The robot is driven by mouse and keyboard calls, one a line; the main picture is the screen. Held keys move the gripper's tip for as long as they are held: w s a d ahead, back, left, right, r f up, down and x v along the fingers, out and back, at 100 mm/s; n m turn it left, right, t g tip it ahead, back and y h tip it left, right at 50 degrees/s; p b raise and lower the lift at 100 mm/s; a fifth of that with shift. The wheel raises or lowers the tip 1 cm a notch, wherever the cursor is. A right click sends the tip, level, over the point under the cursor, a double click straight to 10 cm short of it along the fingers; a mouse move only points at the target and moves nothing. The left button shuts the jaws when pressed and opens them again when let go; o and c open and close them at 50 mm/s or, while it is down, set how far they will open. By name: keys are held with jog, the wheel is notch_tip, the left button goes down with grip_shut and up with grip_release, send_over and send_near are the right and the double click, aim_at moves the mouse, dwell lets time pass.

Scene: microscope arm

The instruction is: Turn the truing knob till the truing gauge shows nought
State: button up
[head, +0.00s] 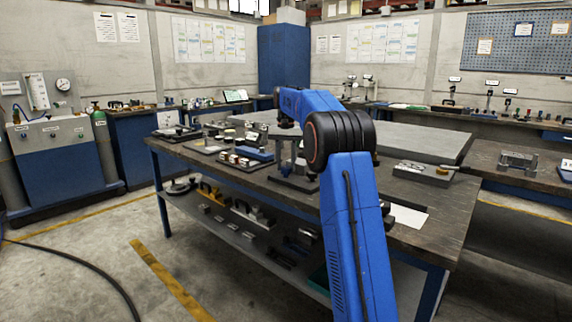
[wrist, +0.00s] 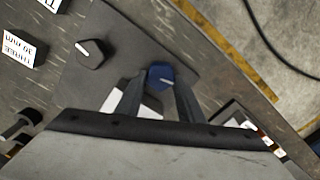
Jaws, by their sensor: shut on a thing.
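A second, dark six-sided knob (wrist: 91,53) with a white line sits to the left on the same plate, apart from my fingers. No label shows which knob is the truing knob. I cannot make out the truing gauge or its reading in either view.
White cards (wrist: 18,49) stand left of the plate; one reads "THREE 30 mm". A white piece (wrist: 132,103) lies partly behind my fingers. The bench (head: 440,215) carries many small fixtures and a large grey slab (head: 425,142). Open floor with yellow lines lies beyond the bench edge.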

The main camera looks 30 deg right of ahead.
dwell(0.3)
jog(key=o, duration=1.1)
jog(key=shift+c, duration=0.2)
